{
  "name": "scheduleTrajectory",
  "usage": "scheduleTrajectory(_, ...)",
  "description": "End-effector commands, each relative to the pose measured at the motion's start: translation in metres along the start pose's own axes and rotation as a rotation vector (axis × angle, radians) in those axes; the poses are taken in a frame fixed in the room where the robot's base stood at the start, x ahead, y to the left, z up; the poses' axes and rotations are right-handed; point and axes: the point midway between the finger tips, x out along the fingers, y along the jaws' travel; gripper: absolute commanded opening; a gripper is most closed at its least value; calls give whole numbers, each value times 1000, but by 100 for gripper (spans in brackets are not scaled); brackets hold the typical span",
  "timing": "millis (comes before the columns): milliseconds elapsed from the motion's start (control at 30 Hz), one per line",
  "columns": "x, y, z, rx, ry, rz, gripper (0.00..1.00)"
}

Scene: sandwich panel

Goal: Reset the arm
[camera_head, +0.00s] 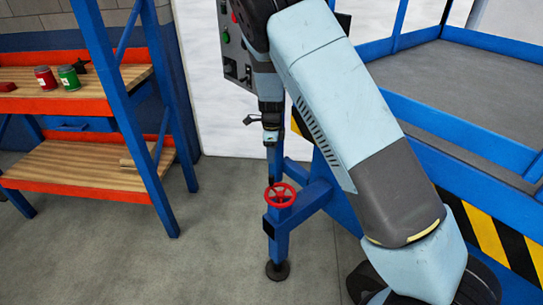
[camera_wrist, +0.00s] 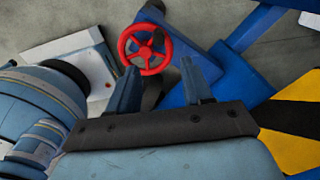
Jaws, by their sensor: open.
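My arm reaches down in the middle of the head view, ending in my gripper (camera_head: 275,178), which points down just above a red handwheel (camera_head: 280,196). In the wrist view, the two blue-grey fingers of my gripper (camera_wrist: 158,78) stand apart with nothing between them. The red handwheel (camera_wrist: 146,48) shows beyond the fingertips, nearer the left finger. I see no clear contact. A grey control panel (camera_head: 238,55) with red and green buttons is partly hidden behind my arm.
A blue frame (camera_head: 312,197) carries the handwheel above a round foot. A blue-railed platform (camera_head: 450,75) with yellow-black stripes (camera_head: 487,240) stands at right. A blue-orange shelf (camera_head: 75,175) at left holds a red can (camera_head: 46,78) and green can (camera_head: 69,77). Floor (camera_head: 160,265) lower left is clear.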

Motion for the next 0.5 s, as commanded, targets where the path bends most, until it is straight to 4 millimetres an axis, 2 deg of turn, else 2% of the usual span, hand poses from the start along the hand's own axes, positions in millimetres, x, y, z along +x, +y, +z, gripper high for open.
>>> scheduleTrajectory(367, -1, 0, -1, -2, -2, 0, 50)
scheduleTrajectory(500, -18, 1, -9, -33, -21, -1, 50)
